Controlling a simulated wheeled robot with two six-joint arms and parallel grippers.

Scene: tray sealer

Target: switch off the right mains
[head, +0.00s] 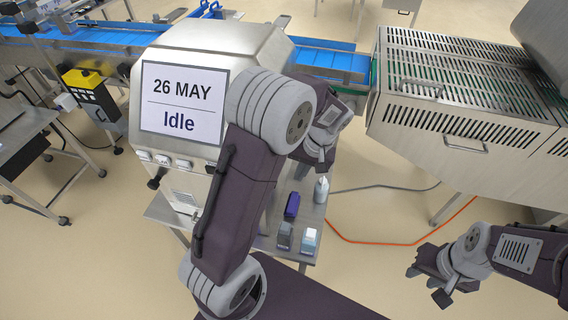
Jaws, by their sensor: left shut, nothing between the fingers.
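The machine (215,50) has a steel housing with a screen (184,105) reading "26 MAY" and "Idle". Below the screen is a row of small white controls (164,160), and a dark knob (155,179) sticks out at the lower left. I cannot tell which part is the right mains; part of the housing is hidden behind my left arm. My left gripper (322,163) is shut and empty, to the right of the housing, above the floor or shelf side. My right gripper (427,285) is open and empty, low at the right over the floor, apart from everything.
A blue conveyor (330,60) runs behind the housing. A slotted steel cabinet (455,85) stands at the right. A low shelf (300,257) holds a purple item (292,205), a bottle (321,190) and small blocks. An orange cable (380,243) crosses the open floor.

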